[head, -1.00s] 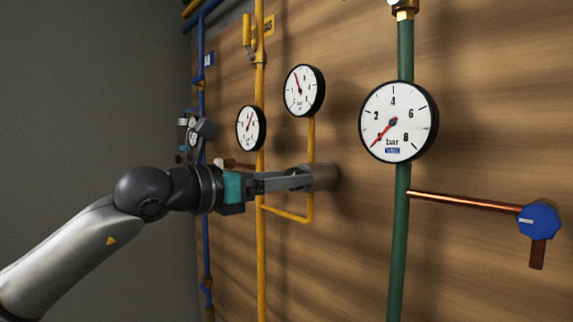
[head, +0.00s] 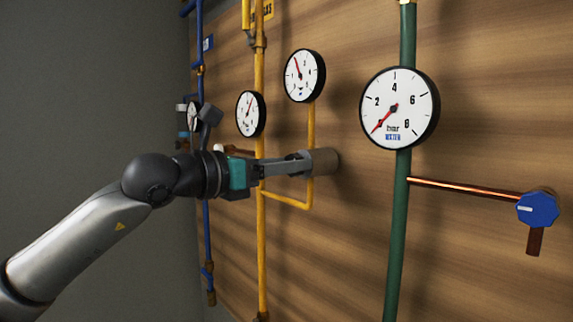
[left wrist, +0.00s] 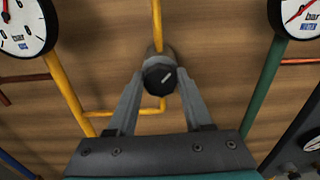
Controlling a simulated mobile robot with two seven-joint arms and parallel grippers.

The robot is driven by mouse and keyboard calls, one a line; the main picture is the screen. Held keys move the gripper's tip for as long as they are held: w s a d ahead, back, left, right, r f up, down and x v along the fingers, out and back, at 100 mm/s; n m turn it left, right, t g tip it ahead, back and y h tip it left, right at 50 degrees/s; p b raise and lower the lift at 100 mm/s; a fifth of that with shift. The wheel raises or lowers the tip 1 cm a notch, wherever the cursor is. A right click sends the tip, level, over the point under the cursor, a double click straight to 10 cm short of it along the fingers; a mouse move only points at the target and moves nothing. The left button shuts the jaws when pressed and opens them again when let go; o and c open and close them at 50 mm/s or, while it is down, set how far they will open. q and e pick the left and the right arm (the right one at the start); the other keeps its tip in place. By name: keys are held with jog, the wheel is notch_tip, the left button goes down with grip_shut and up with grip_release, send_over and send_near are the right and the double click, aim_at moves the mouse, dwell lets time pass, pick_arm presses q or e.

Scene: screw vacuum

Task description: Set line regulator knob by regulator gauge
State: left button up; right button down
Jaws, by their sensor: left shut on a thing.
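The line regulator (head: 325,161) is a grey-brown cylinder on the wooden wall, on a yellow pipe. Its black knob (left wrist: 159,78) with a white mark shows in the left wrist view; the mark slants up to the right. My left gripper (head: 302,164) is shut on the knob, with one finger on each side (left wrist: 159,88). In the head view the fingers hide most of the knob. The gauge (head: 304,76) above the regulator is round and white, its red needle pointing up and slightly left. My right gripper is not in view.
A second gauge (head: 250,114) hangs left on another yellow pipe (head: 261,240). A large bar gauge (head: 399,108) sits on a green pipe (head: 397,240) to the right, its needle pointing down-left. A blue knob (head: 538,208) ends a copper pipe. Blue pipes (head: 206,235) run at the far left.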

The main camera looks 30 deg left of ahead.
pick_arm(q)
grip_shut()
jog(key=shift+m, duration=0.4)
jog(key=shift+d+f+m+b, duration=0.15)
jog(key=shift+m+b, duration=1.3)
jog(key=shift+m, duration=5)
jog(key=shift+f+m+b, duration=0.15)
jog(key=shift+m+b, duration=1.3)
jog(key=shift+m, duration=5)
